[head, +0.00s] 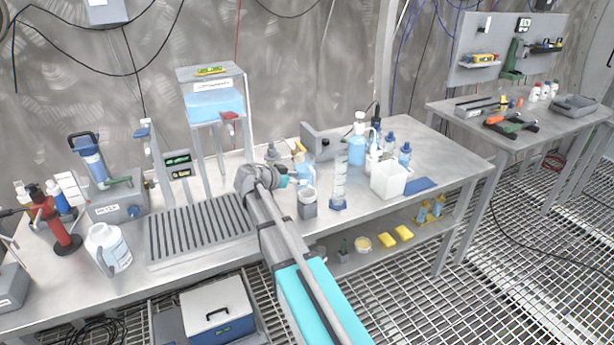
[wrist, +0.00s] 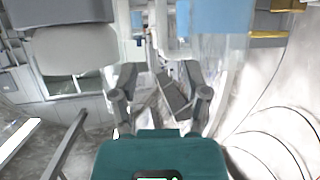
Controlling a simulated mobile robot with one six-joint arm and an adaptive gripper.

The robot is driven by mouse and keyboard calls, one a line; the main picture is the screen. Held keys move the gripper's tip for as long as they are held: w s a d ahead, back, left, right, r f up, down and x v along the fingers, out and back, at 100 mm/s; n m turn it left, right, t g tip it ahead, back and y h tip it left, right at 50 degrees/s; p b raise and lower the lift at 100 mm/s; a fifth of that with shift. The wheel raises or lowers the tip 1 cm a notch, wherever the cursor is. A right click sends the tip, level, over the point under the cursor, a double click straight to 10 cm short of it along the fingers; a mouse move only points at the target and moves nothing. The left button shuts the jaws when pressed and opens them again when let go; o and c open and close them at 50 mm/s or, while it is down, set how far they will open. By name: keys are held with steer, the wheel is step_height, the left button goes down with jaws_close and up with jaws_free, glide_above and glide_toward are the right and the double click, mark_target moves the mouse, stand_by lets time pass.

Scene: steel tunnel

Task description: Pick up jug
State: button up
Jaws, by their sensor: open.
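A white jug (head: 108,249) with a bluish-grey handle stands at the left front of the steel bench, left of the slatted drain tray. I take it as the jug; it is not clearly identifiable in the wrist view. My gripper (wrist: 162,88) is open in the wrist view, with its two fingers spread and nothing held. In the head view my arm reaches over the bench middle, well to the right of the jug, and its teal end shows near a grey-and-white cup. The fingertips are too small to make out there.
The slatted tray (head: 200,228) lies between my arm and the jug. A red stand (head: 62,229) is close on the jug's left. A tank of blue liquid (head: 214,102) rises behind the tray. Bottles and a white container (head: 388,180) crowd the right side.

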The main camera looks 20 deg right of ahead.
mark_target(314, 178)
steer(key=shift+x, duration=1.3)
steer(key=shift+b, duration=0.3)
steer(key=b+x, duration=0.1)
steer(key=x, duration=0.3)
steer(key=shift+w+a+f+b, duration=0.1)
steer(key=shift+w+f+b, duration=0.1)
steer(key=shift+b, duration=0.15)
steer(key=shift+w+d, duration=0.1)
steer(key=shift+d, duration=0.45)
jaws_close()
